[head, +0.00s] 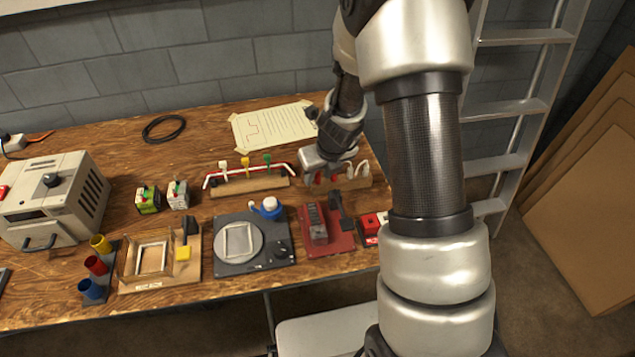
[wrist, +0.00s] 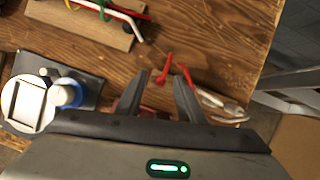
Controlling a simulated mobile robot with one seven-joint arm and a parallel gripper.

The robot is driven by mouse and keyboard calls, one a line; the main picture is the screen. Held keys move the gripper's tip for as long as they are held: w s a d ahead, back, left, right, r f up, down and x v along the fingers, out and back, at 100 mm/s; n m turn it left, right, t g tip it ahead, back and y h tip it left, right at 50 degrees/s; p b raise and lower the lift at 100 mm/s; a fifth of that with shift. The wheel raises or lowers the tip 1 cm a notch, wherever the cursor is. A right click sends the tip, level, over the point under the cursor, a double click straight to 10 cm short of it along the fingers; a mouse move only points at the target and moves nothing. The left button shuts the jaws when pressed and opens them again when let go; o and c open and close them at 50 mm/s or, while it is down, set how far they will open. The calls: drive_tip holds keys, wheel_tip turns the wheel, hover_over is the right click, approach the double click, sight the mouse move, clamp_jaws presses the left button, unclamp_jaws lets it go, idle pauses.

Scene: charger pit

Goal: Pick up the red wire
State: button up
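My gripper (wrist: 164,80) is open, its two dark fingers apart in the wrist view. A slender red piece (wrist: 163,70) shows between and just past the fingertips, and another red piece lies by the right finger. I cannot tell if either is the red wire or if a finger touches it. In the head view my gripper (head: 323,181) is low over the right part of the bench and hides much of what is under it. A long red strand with white ends (head: 219,174) runs along a wooden rack (head: 247,187) to its left.
A paper sheet (head: 272,125) lies behind. A ladder (head: 510,110) stands right of the bench.

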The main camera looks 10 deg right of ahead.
clamp_jaws()
